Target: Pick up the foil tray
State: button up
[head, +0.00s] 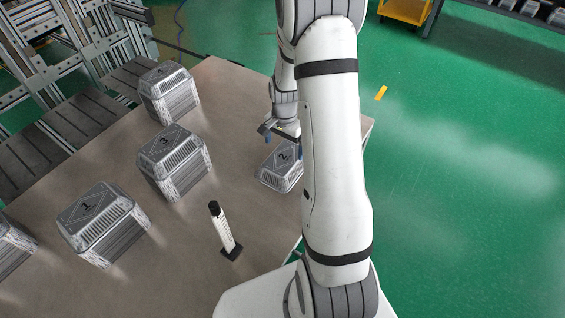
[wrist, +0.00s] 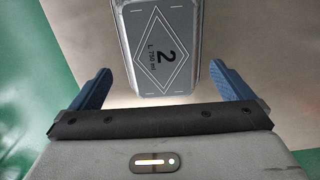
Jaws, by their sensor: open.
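A silver foil tray marked 2 (head: 277,170) lies low on the table near its right edge, partly hidden behind my arm. In the wrist view the tray (wrist: 165,50) shows its flat grey face with a diamond and "L 750 ml", cut off by the top edge. My gripper (head: 282,135) is at the tray's far end in the head view. In the wrist view its blue fingers (wrist: 163,88) are spread wide, one to each side of the tray's near end, with gaps between. Nothing is held. Contact cannot be seen.
Taller stacks of foil trays marked 1 (head: 100,225), 3 (head: 172,160) and another at the back (head: 168,90) stand on the table (head: 175,270). A black-and-white upright device (head: 225,232) stands in front. Green floor lies beyond the right edge.

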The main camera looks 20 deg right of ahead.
aim_at(284, 157)
notch_tip(284, 157, down, 6)
jog(key=shift+w+d+r+b, duration=0.1)
jog(key=shift+r+b, duration=0.1)
jog(key=shift+b, duration=0.25)
jog(key=shift+r, duration=0.1)
jog(key=c, duration=0.7)
